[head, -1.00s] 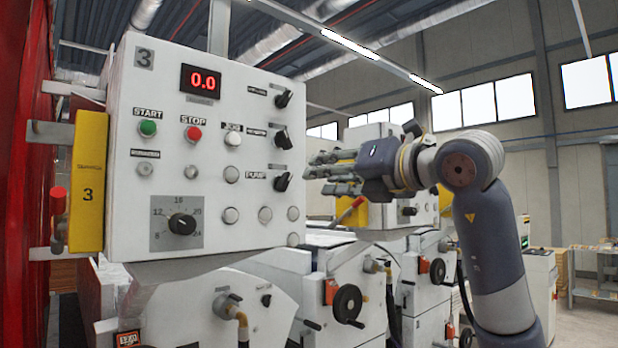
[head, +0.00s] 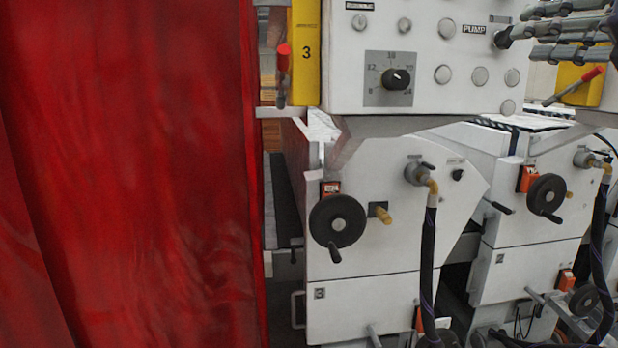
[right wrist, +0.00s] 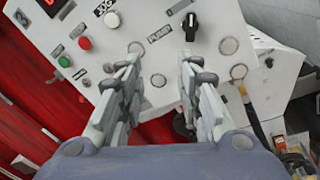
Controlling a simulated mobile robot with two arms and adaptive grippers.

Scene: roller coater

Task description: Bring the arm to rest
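My right gripper (head: 560,32) shows at the top right of the head view, its grey fingers pointing left at the control panel (head: 436,80). In the right wrist view the two fingers of this gripper (right wrist: 160,62) are apart with nothing between them. The black PUMP knob (head: 503,39) is by the fingertips in the head view. In the right wrist view the same knob (right wrist: 190,24) is beyond the right fingertip; I see no grip on it. The rest of my right arm is out of the head view. My left gripper is in no view.
A red curtain-like surface (head: 130,170) fills the left. White machine units with black handwheels (head: 338,221) and hoses (head: 428,260) stand below the panel. A black dial (head: 397,78), a yellow plate (head: 305,50) and a red-handled lever (head: 283,62) are near the panel's left.

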